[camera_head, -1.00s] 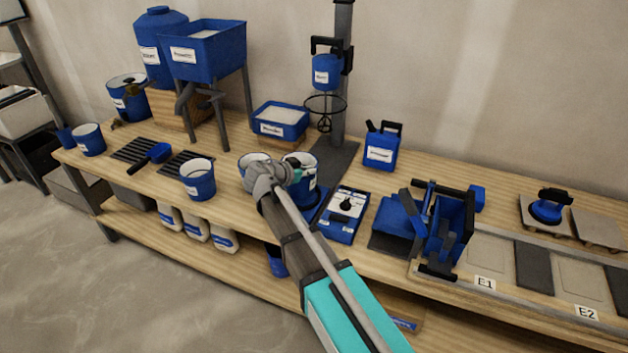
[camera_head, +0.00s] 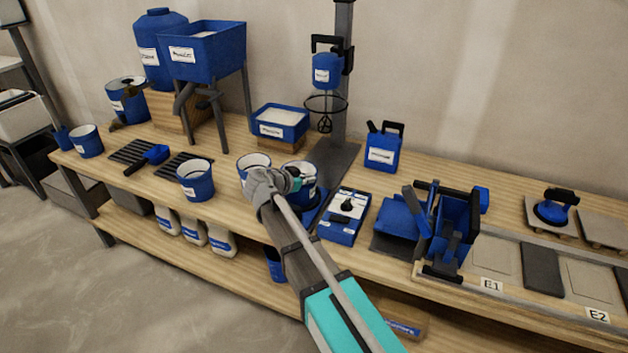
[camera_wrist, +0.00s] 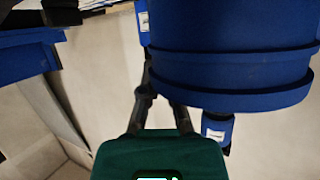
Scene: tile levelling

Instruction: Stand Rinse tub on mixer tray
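A blue tub with a white inside (camera_head: 308,172), which I take for the Rinse tub, is at my gripper (camera_head: 294,184), over the right middle of the bench. Its label is too small to read. In the wrist view the tub's blue wall (camera_wrist: 235,60) fills the upper right; my gripper's dark fingers (camera_wrist: 160,105) meet its left edge, one passing behind it. The fingertips are hidden, but the tub moves with the gripper. The grey base plate (camera_head: 332,158) under the mixer stand, seemingly the mixer tray, lies behind the tub, bare where visible.
Another blue tub (camera_head: 250,163) stands close left, partly behind my wrist, and one more (camera_head: 195,180) further left. A blue scale-like device (camera_head: 343,217) lies right of the held tub. A blue jug (camera_head: 383,150) and the mixer's ring guard (camera_head: 325,105) flank the plate.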

